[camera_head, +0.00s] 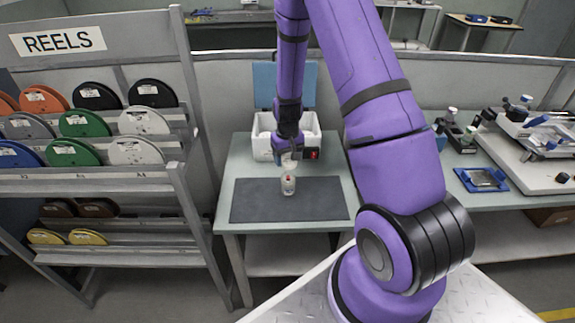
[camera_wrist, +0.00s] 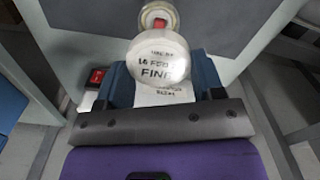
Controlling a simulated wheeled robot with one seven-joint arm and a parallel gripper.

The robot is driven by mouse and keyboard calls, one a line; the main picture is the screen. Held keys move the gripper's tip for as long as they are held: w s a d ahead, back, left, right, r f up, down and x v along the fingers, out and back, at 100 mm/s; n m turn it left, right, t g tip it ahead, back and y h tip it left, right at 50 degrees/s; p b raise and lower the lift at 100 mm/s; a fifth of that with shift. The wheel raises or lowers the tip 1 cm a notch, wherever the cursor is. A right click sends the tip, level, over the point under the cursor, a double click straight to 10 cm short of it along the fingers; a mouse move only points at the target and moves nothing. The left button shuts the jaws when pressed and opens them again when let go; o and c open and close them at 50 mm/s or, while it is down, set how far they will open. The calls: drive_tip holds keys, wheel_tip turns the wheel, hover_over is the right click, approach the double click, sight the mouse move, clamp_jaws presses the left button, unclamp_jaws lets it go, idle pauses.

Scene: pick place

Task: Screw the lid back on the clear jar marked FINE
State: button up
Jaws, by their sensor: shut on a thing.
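In the head view a small clear jar (camera_head: 288,186) with a pale and red patch stands upright on the dark mat. My gripper (camera_head: 290,157) is just above and behind it in the picture. In the wrist view my gripper (camera_wrist: 160,78) has its dark blue fingers shut on a pale round piece (camera_wrist: 158,62) printed with FINE, which looks like the lid. Beyond it the clear jar (camera_wrist: 157,14) shows partly, with red and yellow inside. The held piece hides the rest of the jar. I cannot tell the gap between them.
The dark mat (camera_head: 240,205) lies on a pale green table (camera_head: 240,160). A white bin (camera_head: 262,135) with a blue lid stands behind it, a red-and-black box (camera_head: 314,154) in front. A reel rack (camera_head: 190,195) stands left. A bench with tools is at right.

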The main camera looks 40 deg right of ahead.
sight(289, 177)
drive_tip(key=shift+f, duration=2.55)
drive_tip(key=shift+f, duration=0.75)
idle(1.0)
drive_tip(key=m, duration=0.4)
drive_tip(key=shift+d, duration=0.1)
drive_tip(key=shift+m, duration=1.2)
drive_tip(key=shift+s+d+m, duration=0.1)
drive_tip(key=shift+m, duration=0.7)
